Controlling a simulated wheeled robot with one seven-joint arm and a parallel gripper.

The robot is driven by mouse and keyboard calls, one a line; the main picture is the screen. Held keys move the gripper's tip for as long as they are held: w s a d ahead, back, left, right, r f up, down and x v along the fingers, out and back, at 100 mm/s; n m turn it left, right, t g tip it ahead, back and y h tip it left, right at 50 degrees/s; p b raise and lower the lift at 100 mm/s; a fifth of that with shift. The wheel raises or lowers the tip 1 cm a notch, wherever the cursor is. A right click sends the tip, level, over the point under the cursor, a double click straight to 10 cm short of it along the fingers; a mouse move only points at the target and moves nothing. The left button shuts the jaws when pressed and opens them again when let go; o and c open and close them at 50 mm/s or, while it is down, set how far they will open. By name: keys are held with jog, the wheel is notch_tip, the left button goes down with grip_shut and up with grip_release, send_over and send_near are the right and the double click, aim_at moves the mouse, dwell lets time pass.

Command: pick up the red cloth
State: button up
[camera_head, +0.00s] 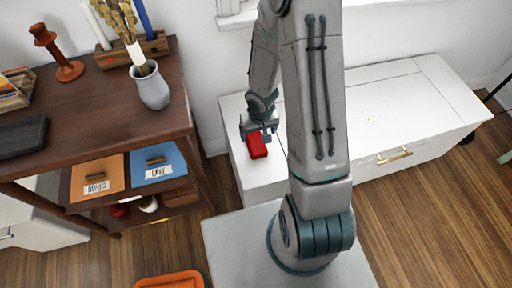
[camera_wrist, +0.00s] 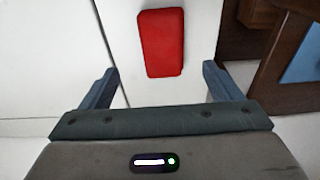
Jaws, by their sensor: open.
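The red cloth (camera_head: 257,145) is a small folded block lying on the left end of a low white cabinet (camera_head: 262,172). In the wrist view the cloth (camera_wrist: 162,43) lies flat on the white top, just beyond the fingertips and between their lines. My gripper (camera_head: 261,131) is over the cabinet beside the cloth, its fingers pointing down. In the wrist view my gripper (camera_wrist: 160,82) is open and empty, with one finger to each side. The height of the fingertips above the top cannot be told.
A dark wooden shelf (camera_head: 100,108) stands to the left with a vase (camera_head: 151,88), a red candlestick (camera_head: 57,55) and two drawers labelled DUNES and LAKE. An orange tray (camera_head: 170,280) is at the bottom edge. The cabinet's right part (camera_head: 400,100) is clear.

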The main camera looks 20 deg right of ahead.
aim_at(257, 142)
jog(key=f+b, duration=0.1)
jog(key=f, duration=0.1)
jog(key=f+b, duration=0.1)
jog(key=f, duration=0.2)
jog(key=w+f+b, duration=0.1)
jog(key=f, duration=0.2)
jog(key=shift+a, duration=0.2)
jog(key=shift+s, duration=0.1)
jog(key=c, duration=1.1)
